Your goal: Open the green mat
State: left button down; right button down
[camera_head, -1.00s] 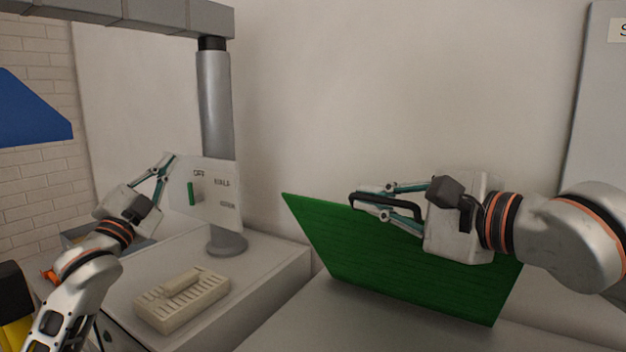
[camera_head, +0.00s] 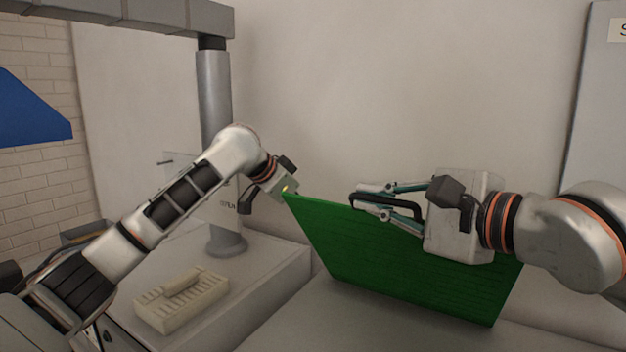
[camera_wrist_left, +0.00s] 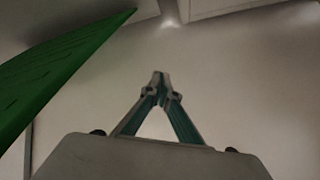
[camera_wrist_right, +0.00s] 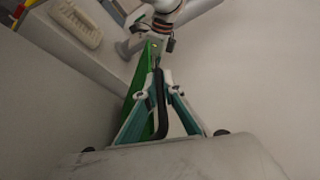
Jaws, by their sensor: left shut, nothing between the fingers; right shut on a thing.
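The green mat (camera_head: 400,270) is a flat board that stands tilted up from the white bench in the head view. My right gripper (camera_head: 358,197) is shut on the black handle (camera_wrist_right: 161,115) at the mat's upper part. My left gripper (camera_wrist_left: 160,80) is shut and empty. In the head view its hand is at the mat's upper left corner, with its fingers hidden behind the board. In the left wrist view the mat (camera_wrist_left: 45,75) slants along the left side, apart from the fingertips.
A beige slotted block (camera_head: 182,300) lies on the lower left bench. A grey post (camera_head: 215,100) with a round base stands behind it, with a panel partly hidden by my left arm. A plain wall (camera_head: 400,80) rises behind the mat.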

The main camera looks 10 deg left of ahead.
pick_arm(q)
jog(key=s+d+r+n+g+y, duration=0.1)
jog(key=s+d+r+n+g, duration=0.3)
jog(key=s+r, duration=0.55)
pick_arm(e)
jog(key=shift+r, duration=0.1)
pick_arm(q)
notch_tip(320, 180, up, 14)
jog(key=n+y, duration=0.2)
send_over(312, 199)
jog(key=x, duration=0.3)
jog(key=s+x, duration=0.1)
jog(key=x, duration=0.3)
jog(key=s+f+x, duration=0.1)
jog(key=x, duration=0.2)
jog(key=shift+w+a+f, duration=0.1)
jog(key=shift+a+f, duration=0.15)
jog(key=shift+a, duration=0.05)
jog(key=shift+s+a+f, duration=0.2)
jog(key=shift+s+f, duration=0.35)
jog(key=shift+s, duration=0.2)
jog(key=shift+s+a+f, duration=0.25)
jog(key=shift+s+f, duration=0.1)
jog(key=shift+s, duration=0.15)
jog(key=shift+s+f, duration=0.4)
jog(key=shift+s, duration=0.1)
pick_arm(e)
jog(key=shift+r, duration=0.1)
